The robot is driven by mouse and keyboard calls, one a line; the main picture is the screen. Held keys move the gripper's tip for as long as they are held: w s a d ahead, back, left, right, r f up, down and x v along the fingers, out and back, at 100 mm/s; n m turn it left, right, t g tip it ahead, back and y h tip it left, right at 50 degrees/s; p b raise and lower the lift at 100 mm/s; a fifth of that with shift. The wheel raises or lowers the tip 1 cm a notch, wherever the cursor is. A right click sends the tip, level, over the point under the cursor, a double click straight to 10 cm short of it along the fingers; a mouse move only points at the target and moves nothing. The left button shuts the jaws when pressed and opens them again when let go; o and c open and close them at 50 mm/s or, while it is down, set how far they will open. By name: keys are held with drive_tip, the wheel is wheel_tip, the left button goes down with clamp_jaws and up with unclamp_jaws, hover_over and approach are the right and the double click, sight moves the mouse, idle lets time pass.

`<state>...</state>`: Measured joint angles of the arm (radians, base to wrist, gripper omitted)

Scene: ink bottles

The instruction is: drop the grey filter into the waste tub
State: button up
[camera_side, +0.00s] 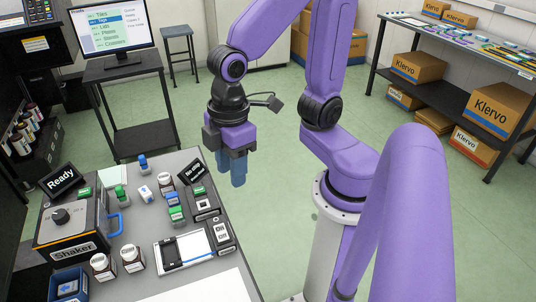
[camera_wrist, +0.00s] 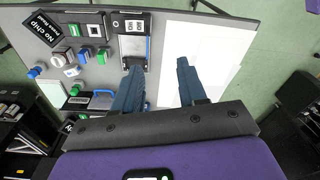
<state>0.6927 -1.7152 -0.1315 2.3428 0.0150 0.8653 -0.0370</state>
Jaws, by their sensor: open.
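My gripper (camera_side: 238,170) hangs in the air past the right edge of the grey table, pointing down. In the wrist view its two blue fingers (camera_wrist: 157,85) are apart with nothing between them. I cannot make out a grey filter for certain in either view. A blue square tub (camera_side: 68,287) with a pictogram stands at the front left of the table in the side view; I cannot tell whether it is the waste tub. A flat black-and-white frame (camera_side: 184,251) lies near the table's middle; I cannot tell whether a filter is in it.
A shaker machine (camera_side: 72,226) with a blue handle stands at the left. Two capped bottles (camera_side: 118,261) stand beside it. Several small green- and blue-topped pieces and bottles crowd the table's back. A switch box (camera_side: 222,236) sits at the right edge. A white sheet (camera_side: 205,288) lies in front.

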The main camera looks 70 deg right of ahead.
drive_tip(key=s+d, duration=0.6)
drive_tip(key=shift+f+n, duration=0.2)
drive_tip(key=shift+n, duration=0.1)
